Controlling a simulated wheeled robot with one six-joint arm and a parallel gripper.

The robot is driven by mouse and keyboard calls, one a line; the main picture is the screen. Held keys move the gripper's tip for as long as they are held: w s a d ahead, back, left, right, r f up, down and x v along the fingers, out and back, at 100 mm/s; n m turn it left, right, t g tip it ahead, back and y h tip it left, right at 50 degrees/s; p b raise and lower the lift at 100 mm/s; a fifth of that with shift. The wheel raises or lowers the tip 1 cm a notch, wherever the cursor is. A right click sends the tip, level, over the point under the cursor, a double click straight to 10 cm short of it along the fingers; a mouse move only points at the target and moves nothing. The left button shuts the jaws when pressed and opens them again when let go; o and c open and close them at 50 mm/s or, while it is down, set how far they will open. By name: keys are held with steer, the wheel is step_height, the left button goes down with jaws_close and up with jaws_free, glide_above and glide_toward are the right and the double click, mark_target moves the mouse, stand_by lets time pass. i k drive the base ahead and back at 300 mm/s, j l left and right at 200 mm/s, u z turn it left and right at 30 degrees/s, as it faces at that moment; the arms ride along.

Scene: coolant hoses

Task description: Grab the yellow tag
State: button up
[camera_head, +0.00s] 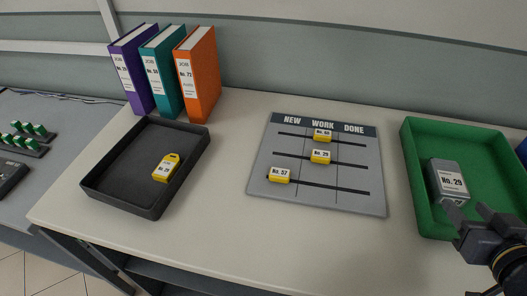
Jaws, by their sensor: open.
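A yellow tag (166,167) with a white label lies flat in the black tray (126,204) at the left of the table. The number on its label is too small to read surely. My gripper (470,210) is at the lower right, over the front edge of the green tray, far from the tag. It is open, with its fingers near a grey block (449,181) labelled No. 29 that sits in the green tray (411,152). I cannot tell whether the fingers touch the block.
A grey board (330,196) marked NEW, WORK and DONE lies mid-table with yellow sliders, one labelled No. 57 (279,175). Purple, teal and orange binders (198,75) stand behind the black tray. The table between tray and board is clear.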

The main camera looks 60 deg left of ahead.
mark_target(164, 172)
steer(key=u, duration=3)
